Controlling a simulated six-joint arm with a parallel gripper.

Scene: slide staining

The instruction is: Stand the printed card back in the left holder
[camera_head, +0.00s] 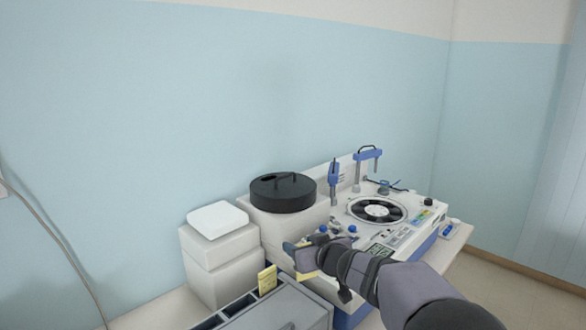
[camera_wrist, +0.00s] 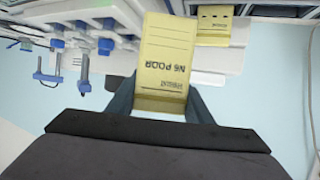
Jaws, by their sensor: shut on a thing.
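A yellow printed card (camera_wrist: 166,62) with dark lettering and ruled lines is held between the fingers of my gripper (camera_wrist: 160,98), and its lettering appears upside down in the wrist view. In the head view my gripper (camera_head: 303,250) is in front of the white staining machine, and a pale edge of the card (camera_head: 307,275) shows below it. A second yellow card (camera_head: 267,279) stands in a dark slot of the grey unit; it also shows in the wrist view (camera_wrist: 214,25). Dark, empty-looking slots (camera_head: 240,304) lie to its left; I cannot tell which one is the left holder.
The grey unit (camera_head: 285,308) is at the front. White stacked boxes (camera_head: 218,262) stand at left, beside a block with a black round lid (camera_head: 283,191). The staining machine (camera_head: 405,240) with its dark rotor fills the right. The wall is behind.

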